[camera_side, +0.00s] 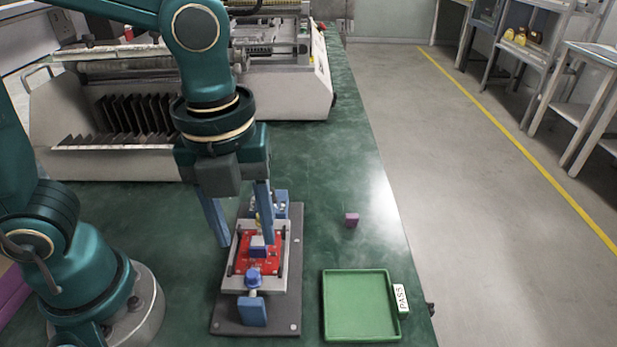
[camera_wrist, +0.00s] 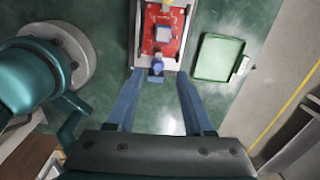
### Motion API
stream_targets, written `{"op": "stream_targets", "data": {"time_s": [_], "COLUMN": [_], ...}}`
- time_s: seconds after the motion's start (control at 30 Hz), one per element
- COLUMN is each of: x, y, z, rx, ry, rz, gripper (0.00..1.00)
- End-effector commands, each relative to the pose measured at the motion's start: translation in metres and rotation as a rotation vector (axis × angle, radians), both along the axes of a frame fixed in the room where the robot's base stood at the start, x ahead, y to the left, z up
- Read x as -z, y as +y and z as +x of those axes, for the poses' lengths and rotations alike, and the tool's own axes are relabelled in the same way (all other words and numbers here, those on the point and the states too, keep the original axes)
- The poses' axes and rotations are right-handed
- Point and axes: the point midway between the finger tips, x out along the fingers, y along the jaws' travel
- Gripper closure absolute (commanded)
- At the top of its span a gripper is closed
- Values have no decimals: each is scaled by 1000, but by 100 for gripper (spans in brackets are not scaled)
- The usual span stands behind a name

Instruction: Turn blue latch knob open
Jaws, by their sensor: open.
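A grey fixture on a dark base plate (camera_side: 226,318) holds a red board (camera_side: 266,263), which also shows in the wrist view (camera_wrist: 152,22). A blue latch knob (camera_side: 254,278) stands at the fixture's near end, above a blue block-like part (camera_side: 252,312). In the wrist view the blue knob (camera_wrist: 157,65) appears between my fingertips. My gripper (camera_side: 245,239) is open, with its two blue fingers pointing down over the fixture and apart. It is empty, and I cannot tell how high above the knob it is.
A white-and-blue part (camera_side: 258,246) sits on the board. Another blue part (camera_side: 280,198) is at the fixture's far end. A green tray (camera_side: 328,300) with a PASS tag (camera_side: 401,298) stands at the near right. Machines fill the back.

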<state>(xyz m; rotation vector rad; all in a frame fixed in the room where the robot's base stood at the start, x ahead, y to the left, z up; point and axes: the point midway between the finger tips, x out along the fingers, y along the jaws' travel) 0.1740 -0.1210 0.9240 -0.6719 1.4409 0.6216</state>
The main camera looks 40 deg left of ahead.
Motion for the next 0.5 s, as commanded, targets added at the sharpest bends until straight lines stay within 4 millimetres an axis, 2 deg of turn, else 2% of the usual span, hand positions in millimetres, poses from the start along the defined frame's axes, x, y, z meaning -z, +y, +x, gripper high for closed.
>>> {"op": "stream_targets", "data": {"time_s": [0.13,0.5], "x": [12,50], "y": [-8,-9], "z": [-6,-7], "rx": [45,48], "ry": [44,47], "rz": [21,22], "gripper": [48,48]}}
